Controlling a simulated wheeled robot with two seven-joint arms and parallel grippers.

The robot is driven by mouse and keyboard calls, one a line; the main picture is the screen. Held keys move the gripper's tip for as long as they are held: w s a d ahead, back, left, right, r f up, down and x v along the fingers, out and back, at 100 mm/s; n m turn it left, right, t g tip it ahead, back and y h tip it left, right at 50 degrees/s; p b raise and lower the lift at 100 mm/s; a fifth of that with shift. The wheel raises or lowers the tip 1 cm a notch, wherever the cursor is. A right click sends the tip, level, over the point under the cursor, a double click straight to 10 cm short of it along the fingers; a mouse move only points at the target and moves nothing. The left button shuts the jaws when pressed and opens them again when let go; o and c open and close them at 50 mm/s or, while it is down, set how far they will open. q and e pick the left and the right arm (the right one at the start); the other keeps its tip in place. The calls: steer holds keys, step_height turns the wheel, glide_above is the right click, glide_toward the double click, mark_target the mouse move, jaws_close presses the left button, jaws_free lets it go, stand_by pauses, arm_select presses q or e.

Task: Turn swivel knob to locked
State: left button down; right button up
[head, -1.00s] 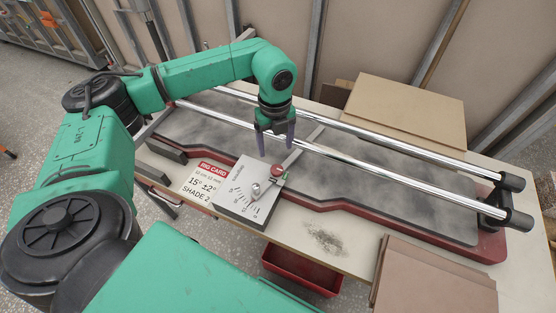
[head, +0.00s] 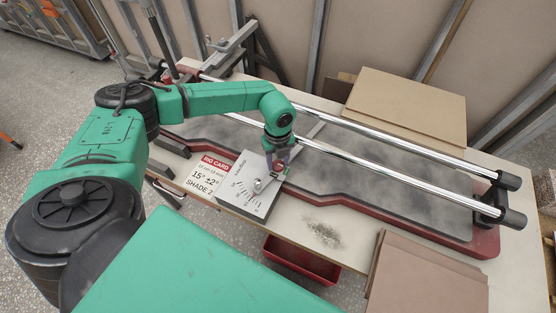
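A grey dial plate (head: 236,190) with a printed scale lies at the front edge of the bench fixture. A silver ball-headed knob (head: 257,186) sits on the plate over the scale. A small red-topped swivel knob (head: 280,165) stands at the plate's far right corner, beside a grey bar. My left gripper (head: 278,166) points down over the red knob, with one finger on each side of it and the knob partly hidden. I cannot tell whether the fingers touch it. My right gripper is out of view.
Two chrome rails (head: 400,160) run along the fixture. A rig card (head: 205,177) lies left of the plate. Brown boards are stacked at the back (head: 405,108) and front right (head: 425,280). A red bin (head: 302,261) sits below the bench edge.

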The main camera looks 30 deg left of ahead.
arm_select(q)
steer(key=shift+m, duration=0.3)
steer(key=shift+b, duration=0.4)
steer(key=m+b, duration=0.2)
steer(key=m, duration=0.1)
steer(key=shift+w+f, duration=0.1)
steer(key=m+b, duration=0.3)
steer(key=m, duration=0.1)
steer(key=shift+m, duration=0.4)
steer(key=m+b, duration=0.4)
steer(key=m, duration=0.1)
steer(key=shift+m, duration=0.3)
steer(key=shift+r+m+b, duration=0.2)
steer(key=shift+m+b, duration=1.2)
steer(key=shift+m, duration=0.5)
steer(key=shift+r, duration=0.1)
